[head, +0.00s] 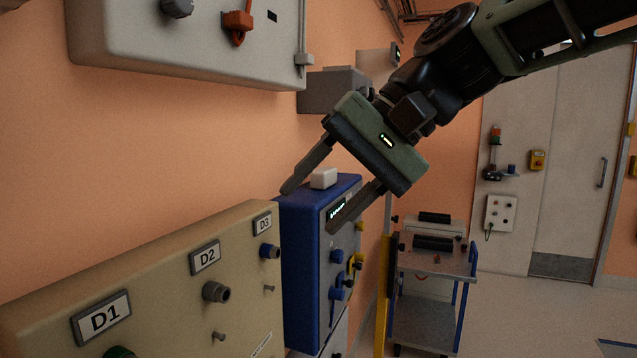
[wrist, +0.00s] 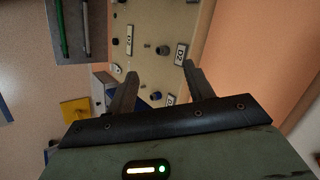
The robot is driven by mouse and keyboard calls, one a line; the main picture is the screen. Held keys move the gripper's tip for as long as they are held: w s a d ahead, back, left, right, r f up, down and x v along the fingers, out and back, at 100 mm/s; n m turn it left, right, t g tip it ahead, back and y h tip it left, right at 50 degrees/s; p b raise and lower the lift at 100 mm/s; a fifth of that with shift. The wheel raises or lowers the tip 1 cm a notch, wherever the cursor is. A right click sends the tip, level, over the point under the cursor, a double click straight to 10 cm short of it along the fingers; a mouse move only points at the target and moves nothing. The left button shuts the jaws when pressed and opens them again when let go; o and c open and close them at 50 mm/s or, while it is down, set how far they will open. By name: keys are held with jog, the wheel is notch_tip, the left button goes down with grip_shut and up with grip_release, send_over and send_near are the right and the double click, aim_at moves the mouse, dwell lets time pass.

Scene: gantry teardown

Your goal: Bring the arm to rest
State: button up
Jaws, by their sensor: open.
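My gripper (head: 308,208) is open, with nothing between its fingers. In the head view it hangs in front of the orange wall, pointing down and left, and it overlaps the blue box (head: 301,262) in the picture. In the wrist view the open fingers of my gripper (wrist: 158,82) point toward the beige panel (wrist: 147,25). The beige panel with labels D1, D2 and D3 also shows at the lower left of the head view (head: 150,262). My arm reaches in from the upper right.
A grey wall cabinet (head: 190,50) with an orange switch hangs at the upper left. A small white block (head: 323,178) shows at the top of the blue box. A cart (head: 428,300) stands behind to the right, before a door (head: 568,160). Open floor lies at the lower right.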

jog(key=s+d+f+n+h, duration=0.2)
jog(key=s+d+f, duration=0.2)
jog(key=f, duration=0.4)
jog(key=s+d+f+n+h, duration=0.2)
jog(key=s+d+f, duration=0.3)
jog(key=f, duration=0.3)
jog(key=s+d+f+n+h, duration=0.3)
jog(key=s+d+f+h, duration=0.1)
jog(key=s+f, duration=0.3)
notch_tip(320, 180, down, 2)
jog(key=shift+d+f+g, duration=0.1)
jog(key=shift+d+g, duration=0.15)
jog(key=shift+g, duration=0.05)
